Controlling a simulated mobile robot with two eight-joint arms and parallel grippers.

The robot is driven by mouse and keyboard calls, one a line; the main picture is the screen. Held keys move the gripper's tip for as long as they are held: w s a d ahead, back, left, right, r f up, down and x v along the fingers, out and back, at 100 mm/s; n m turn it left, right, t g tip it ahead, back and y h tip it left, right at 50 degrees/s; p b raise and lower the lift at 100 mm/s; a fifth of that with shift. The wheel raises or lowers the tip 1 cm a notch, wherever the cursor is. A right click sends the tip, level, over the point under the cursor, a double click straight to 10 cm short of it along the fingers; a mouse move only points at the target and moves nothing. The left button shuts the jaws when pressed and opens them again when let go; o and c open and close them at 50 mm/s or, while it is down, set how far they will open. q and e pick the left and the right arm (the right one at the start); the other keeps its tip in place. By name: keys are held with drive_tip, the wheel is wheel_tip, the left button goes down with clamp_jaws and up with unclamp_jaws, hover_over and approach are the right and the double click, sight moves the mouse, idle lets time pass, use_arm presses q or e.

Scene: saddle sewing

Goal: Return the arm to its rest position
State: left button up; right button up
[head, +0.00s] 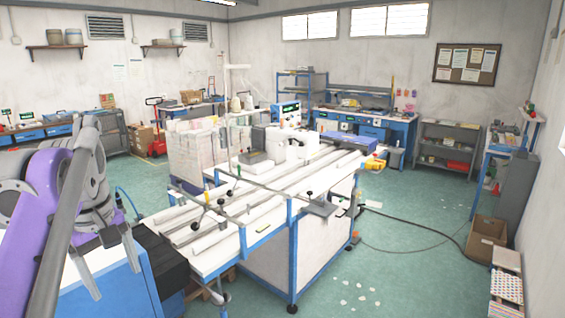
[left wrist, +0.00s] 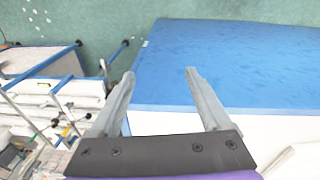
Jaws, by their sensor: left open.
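My left gripper (head: 107,268) shows at the left of the head view, on a purple and grey arm raised at the left edge. Its two grey fingers point down in front of a blue surface. In the left wrist view the fingers of the gripper (left wrist: 160,88) are spread apart with nothing between them. Beyond them lies a blue flat top (left wrist: 235,65) with a white side below it. I cannot tell how far the fingertips are from that surface. My right gripper is in neither view.
A long white sewing table (head: 215,235) with blue framing and a sewing machine (head: 298,148) stands in the middle. A dark block (head: 165,262) is close to the left gripper. A cardboard box (head: 486,240) stands at the right. Green floor (head: 400,250) is open at the right, with a cable across it.

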use_arm(q)
drive_tip(key=s+d+f+m+t, duration=0.1)
drive_tip(key=s+d+f+m, duration=0.2)
drive_tip(key=f, duration=0.6)
drive_tip(key=s+d+f+m+t, duration=0.2)
drive_tip(key=s+d+f+m, duration=0.2)
drive_tip(key=f, duration=0.6)
drive_tip(key=s+d+f+m+t, duration=0.2)
drive_tip(key=s+d+f+m, duration=0.1)
drive_tip(key=f, duration=0.7)
drive_tip(key=shift+s+d+f+m, duration=0.15)
drive_tip(key=shift+s+d+m, duration=0.2)
drive_tip(key=shift+d+m, duration=0.55)
drive_tip(key=shift+d, duration=0.15)
